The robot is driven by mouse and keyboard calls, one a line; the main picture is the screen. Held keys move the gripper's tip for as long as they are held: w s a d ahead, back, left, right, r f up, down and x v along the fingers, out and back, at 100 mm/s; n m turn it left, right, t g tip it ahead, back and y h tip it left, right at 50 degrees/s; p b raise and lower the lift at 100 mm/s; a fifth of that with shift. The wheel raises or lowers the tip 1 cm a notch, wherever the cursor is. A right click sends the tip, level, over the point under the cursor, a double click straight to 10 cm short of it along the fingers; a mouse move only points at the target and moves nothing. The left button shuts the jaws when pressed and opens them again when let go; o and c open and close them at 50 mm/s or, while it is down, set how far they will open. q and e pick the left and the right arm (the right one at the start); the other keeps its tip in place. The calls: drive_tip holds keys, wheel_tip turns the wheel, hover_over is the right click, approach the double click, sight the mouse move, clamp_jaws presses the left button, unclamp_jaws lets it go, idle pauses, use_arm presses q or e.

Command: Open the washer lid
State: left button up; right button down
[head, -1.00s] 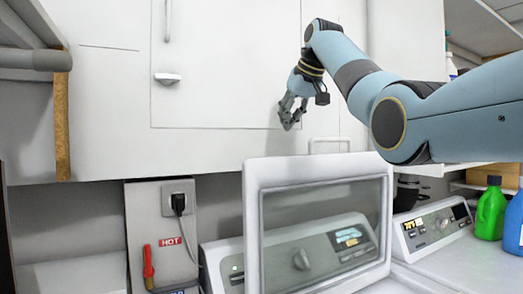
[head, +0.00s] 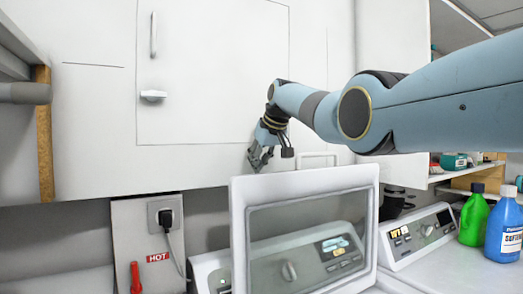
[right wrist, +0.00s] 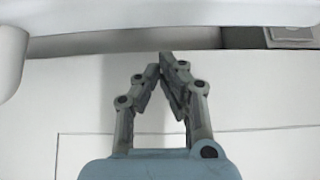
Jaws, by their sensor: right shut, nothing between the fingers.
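The washer lid (head: 236,225) is a white frame with a see-through window. It stands raised and near upright in the head view, in front of the washer's control panel (head: 330,248), which shows through the window. My right gripper (head: 257,166) hangs just above the lid's top edge in the picture, in front of the white cabinet. It is shut and empty, with its fingertips together in the right wrist view (right wrist: 167,62). Whether it touches the lid cannot be told. My left gripper is not in view.
White wall cabinets (head: 210,100) fill the back above the washer. A second machine's panel (head: 420,235) stands at right, with a green bottle (head: 473,218) and a blue bottle (head: 503,230) beside it. An outlet plate with a plug (head: 166,215) is at left.

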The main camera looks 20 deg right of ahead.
drive_tip(key=s, duration=0.1)
drive_tip(key=s+p, duration=0.1)
drive_tip(key=s, duration=0.2)
drive_tip(key=shift+d+r+p, duration=0.1)
drive_tip(key=shift+d+p, duration=0.2)
drive_tip(key=shift+p, duration=0.1)
drive_tip(key=shift+d, duration=0.1)
